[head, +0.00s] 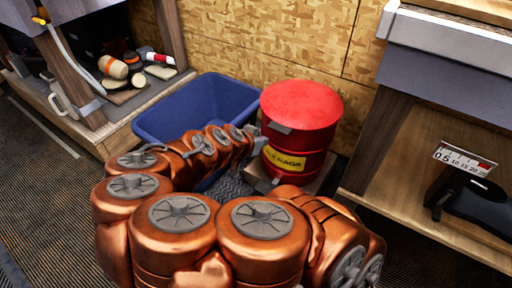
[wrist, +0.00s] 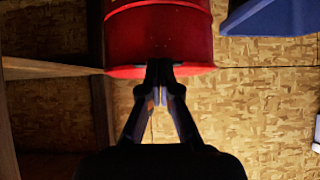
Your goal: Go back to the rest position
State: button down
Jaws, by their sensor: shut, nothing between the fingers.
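My gripper (wrist: 160,70) is shut, with its two fingers together and nothing between them. In the wrist view its fingertips overlap the edge of a red drum (wrist: 160,35); I cannot tell whether they touch it. In the head view my copper-coloured arm reaches forward from the bottom, and its far end is beside the left side of the red drum (head: 300,105). The fingers are small and partly hidden there. The drum stands upright and has a yellow label.
A blue bin (head: 190,105) stands left of the drum against the chipboard wall (head: 270,40). Dark floor shows at left.

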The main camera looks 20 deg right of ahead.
jog(key=shift+s+a+f, duration=0.25)
jog(key=shift+s+a, duration=0.15)
jog(key=shift+a, duration=0.2)
jog(key=shift+s+a+f, duration=0.25)
jog(key=shift+s+a, duration=0.1)
jog(key=shift+a, duration=0.25)
jog(key=s+a+r+n+g+y+p, duration=0.2)
jog(key=s+r+p, duration=0.8)
jog(key=r, duration=0.7)
jog(key=s+a+r+n+g+y+p, duration=0.2)
jog(key=s+r+n+p, duration=0.3)
jog(key=r+p, duration=1.2)
jog(key=s+a+r+n+g+y+p, duration=0.1)
jog(key=s+r+n+g+y+p, duration=0.2)
jog(key=s+r+p, duration=1.1)
notch_tip(320, 180, up, 3)
jog(key=shift+s+a+r+n+g+y, duration=0.1)
jog(key=shift+s+a+n+g+y, duration=0.25)
jog(key=shift+n+y, duration=0.4)
